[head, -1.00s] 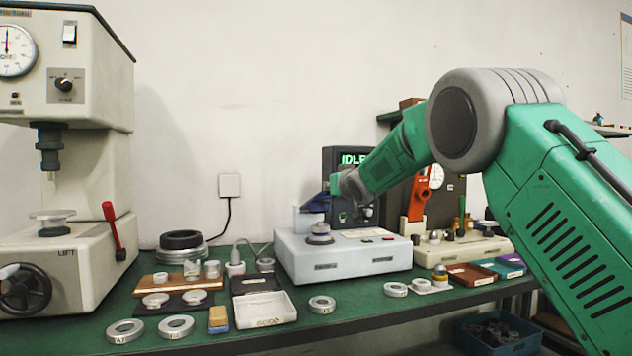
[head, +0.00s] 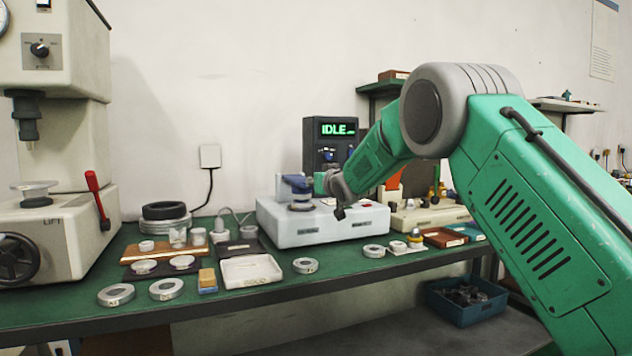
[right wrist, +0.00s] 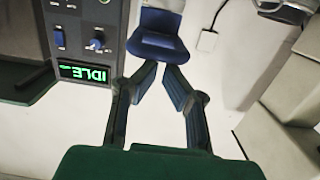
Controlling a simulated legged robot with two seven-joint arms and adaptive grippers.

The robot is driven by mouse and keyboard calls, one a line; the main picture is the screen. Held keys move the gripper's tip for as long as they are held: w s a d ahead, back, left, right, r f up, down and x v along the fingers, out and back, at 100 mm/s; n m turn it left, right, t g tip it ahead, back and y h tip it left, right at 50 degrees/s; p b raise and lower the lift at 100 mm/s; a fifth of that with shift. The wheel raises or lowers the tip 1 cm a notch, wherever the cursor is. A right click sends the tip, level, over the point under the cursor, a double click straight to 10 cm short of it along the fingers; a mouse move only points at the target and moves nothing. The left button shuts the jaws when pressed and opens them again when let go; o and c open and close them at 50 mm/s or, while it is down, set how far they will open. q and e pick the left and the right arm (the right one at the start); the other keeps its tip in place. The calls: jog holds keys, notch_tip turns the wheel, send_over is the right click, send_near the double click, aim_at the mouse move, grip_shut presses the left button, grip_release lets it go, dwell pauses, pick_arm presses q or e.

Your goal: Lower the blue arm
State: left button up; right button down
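The blue arm (head: 297,184) sits on the white-grey test unit (head: 325,228) in the head view, low above a round ring stack (head: 301,204). I cannot tell whether it touches the ring. My right gripper (head: 326,184) comes in from the right, at the blue arm's right side. In the right wrist view the blue arm (right wrist: 157,38) lies just beyond the tips of my right gripper (right wrist: 160,68). The fingertips are drawn almost together with nothing visible between them. Whether they touch the blue arm is unclear. My left gripper is out of view.
A display (head: 338,129) reading IDLE stands behind the unit. A press with a red lever (head: 97,200) stands at left. Loose rings (head: 306,265), a white tray (head: 250,269) and boards lie on the green bench. A blue bin (head: 466,300) is below at right.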

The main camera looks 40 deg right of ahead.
notch_tip(320, 180, down, 2)
jog(key=shift+s+d+f, duration=0.1)
notch_tip(320, 180, up, 6)
jog(key=p, duration=0.5)
jog(key=s+a+f, duration=0.2)
jog(key=s+f, duration=0.3)
jog(key=s, duration=0.4)
jog(key=shift+w+a, duration=0.1)
jog(key=shift+a, duration=0.1)
dwell(1.1)
